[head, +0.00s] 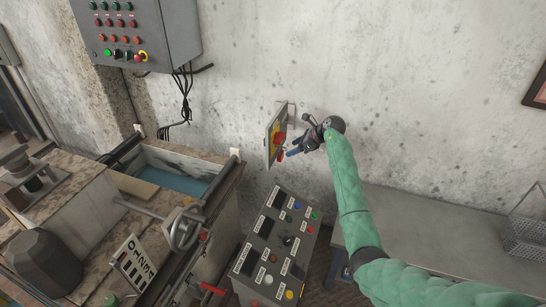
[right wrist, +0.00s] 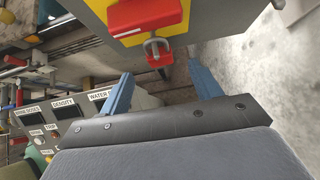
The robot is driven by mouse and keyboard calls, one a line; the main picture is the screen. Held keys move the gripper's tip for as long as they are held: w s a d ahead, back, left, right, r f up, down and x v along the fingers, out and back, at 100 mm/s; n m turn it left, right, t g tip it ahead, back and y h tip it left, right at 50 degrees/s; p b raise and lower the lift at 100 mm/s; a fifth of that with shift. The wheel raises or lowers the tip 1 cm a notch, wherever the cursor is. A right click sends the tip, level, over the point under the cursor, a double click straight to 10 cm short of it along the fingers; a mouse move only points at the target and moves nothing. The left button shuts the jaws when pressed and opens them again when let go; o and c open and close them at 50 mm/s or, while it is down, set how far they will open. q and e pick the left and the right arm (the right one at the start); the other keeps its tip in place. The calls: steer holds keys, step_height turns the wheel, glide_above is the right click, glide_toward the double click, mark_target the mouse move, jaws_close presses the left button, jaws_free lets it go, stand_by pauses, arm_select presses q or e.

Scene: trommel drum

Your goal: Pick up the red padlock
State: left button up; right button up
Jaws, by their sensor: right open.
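The red padlock (head: 281,155) hangs low on the front of the wall-mounted switch box (head: 270,146), below a larger red part on its yellow face. In the right wrist view, I take the small red body (right wrist: 160,61) under a grey shackle to be the padlock. My right gripper (head: 292,152) is open and empty, just right of the padlock. In the right wrist view, its blue fingertips (right wrist: 161,80) stand apart, with the padlock beyond and between them. No contact shows. My left gripper is not in view.
A button console (head: 275,245) stands below the switch box. A grey control cabinet (head: 138,32) hangs at upper left. A water tank (head: 175,180) and a handwheel (head: 184,228) are at left. A grey bench (head: 430,225) runs along the wall at right.

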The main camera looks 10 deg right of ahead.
mark_target(283, 153)
steer(key=shift+p+x, duration=0.3)
steer(key=shift+x, duration=0.9)
steer(key=shift+p+x, duration=0.4)
steer(key=shift+x, duration=0.4)
steer(key=p+x, duration=0.1)
steer(key=x, duration=0.1)
steer(key=shift+w+a+f, duration=0.1)
steer(key=shift+a+f, duration=0.05)
steer(key=shift+a, duration=0.15)
steer(key=shift+w+a+f, duration=0.15)
steer(key=shift+w+f, duration=0.05)
steer(key=shift+f, duration=0.25)
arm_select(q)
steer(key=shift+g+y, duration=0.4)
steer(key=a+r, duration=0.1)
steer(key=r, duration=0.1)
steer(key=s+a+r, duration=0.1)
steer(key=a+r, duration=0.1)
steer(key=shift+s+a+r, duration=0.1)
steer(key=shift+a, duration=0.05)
arm_select(e)
steer(key=shift+c, duration=0.2)
steer(key=c, duration=1.1)
